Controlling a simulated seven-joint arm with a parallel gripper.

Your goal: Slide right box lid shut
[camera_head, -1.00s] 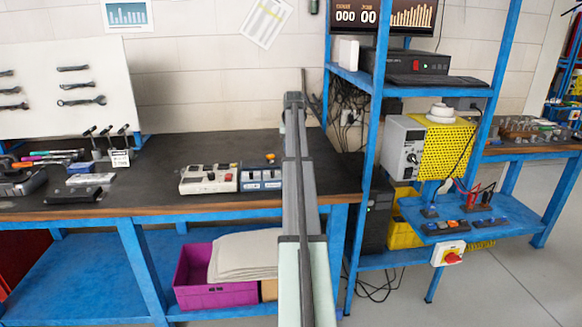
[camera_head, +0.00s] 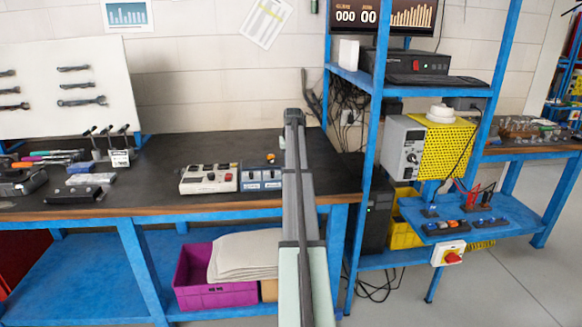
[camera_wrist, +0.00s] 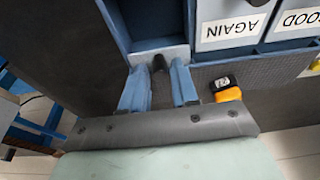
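In the head view, a blue box (camera_head: 262,180) with white labels stands on the dark bench, partly hidden by my arm. In the wrist view, a blue box (camera_wrist: 207,58) shows upside-down labels "AGAIN" and "GOOD" and a recessed compartment (camera_wrist: 152,18) beside them. A pale grey-blue end piece lies at that compartment's near edge. A sliding lid is not clearly distinguishable. The head view hides my gripper behind my arm.
A small orange-and-black item (camera_wrist: 226,88) lies right beside my gripper, next to the box. A grey box with buttons (camera_head: 208,179) stands left of the blue box. Blue shelf posts (camera_head: 370,150) rise at the right. The bench left of the grey box is partly clear.

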